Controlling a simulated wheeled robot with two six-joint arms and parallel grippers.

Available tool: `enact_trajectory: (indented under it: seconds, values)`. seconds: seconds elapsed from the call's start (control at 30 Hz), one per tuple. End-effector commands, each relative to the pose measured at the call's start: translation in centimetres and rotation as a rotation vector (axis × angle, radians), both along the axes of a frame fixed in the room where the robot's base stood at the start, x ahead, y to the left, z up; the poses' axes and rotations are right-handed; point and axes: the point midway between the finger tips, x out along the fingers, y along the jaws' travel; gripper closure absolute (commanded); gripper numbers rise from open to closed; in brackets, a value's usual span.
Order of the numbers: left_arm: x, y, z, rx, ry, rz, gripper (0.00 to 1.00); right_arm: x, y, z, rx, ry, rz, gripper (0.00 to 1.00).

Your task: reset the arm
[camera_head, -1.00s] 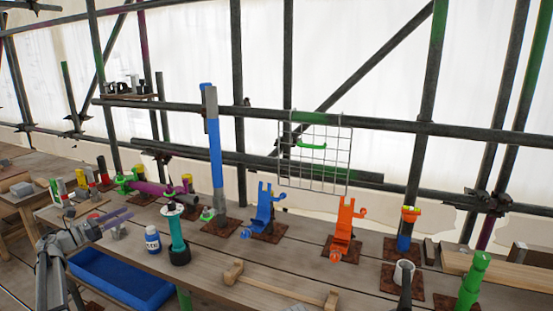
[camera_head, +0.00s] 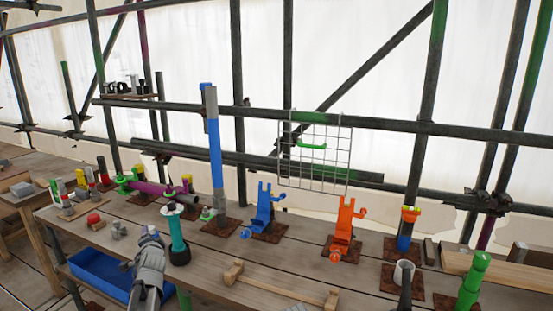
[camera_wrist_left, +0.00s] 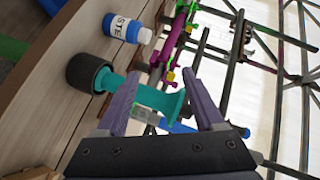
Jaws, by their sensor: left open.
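My left arm (camera_head: 150,272) comes up from the lower front edge of the bench in the head view, left of the teal post (camera_head: 178,236). Its fingertips are hard to make out there. In the left wrist view my left gripper (camera_wrist_left: 166,85) is open, with two purple fingers well apart. The teal post with its black base (camera_wrist_left: 92,73) shows beyond and between the fingers; I cannot tell how close it is. Nothing is visibly held. My right gripper is not in view.
A white-capped blue bottle (camera_wrist_left: 120,27) stands near the teal post; my arm hides it in the head view. A blue tray (camera_head: 95,270) is below the bench edge. A wooden-handled bar (camera_head: 280,288), blue figure (camera_head: 263,212) and orange figure (camera_head: 343,228) are to the right.

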Motion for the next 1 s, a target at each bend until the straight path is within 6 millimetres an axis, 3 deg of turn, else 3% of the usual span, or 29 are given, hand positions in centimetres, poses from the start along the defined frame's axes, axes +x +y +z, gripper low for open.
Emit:
enact_trajectory:
  seconds: [0.03, 0.2, 0.3, 0.43, 0.63, 0.8, 1.0]
  values:
    - [-2.3, -2.2, -2.0, -0.117, 0.050, 0.042, 0.31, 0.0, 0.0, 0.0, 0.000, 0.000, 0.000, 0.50]
    - [-9.5, -9.1, -9.0, -0.508, 0.261, 0.217, 0.31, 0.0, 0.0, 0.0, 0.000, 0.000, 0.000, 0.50]
    - [-14.4, -13.4, -12.1, -0.687, 0.398, 0.315, 0.31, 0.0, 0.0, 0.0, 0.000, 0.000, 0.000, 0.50]
    - [-20.7, -18.7, -14.8, -0.861, 0.579, 0.436, 0.31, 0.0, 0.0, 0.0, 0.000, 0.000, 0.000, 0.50]
    - [-30.6, -25.6, -16.4, -1.021, 0.859, 0.611, 0.31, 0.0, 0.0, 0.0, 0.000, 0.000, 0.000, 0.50]
    - [-32.0, -31.1, -14.6, -0.876, 0.946, 0.513, 0.31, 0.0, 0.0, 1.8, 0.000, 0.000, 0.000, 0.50]
    - [-34.4, -34.8, -13.7, -0.762, 1.012, 0.448, 0.31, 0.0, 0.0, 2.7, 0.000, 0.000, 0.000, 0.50]
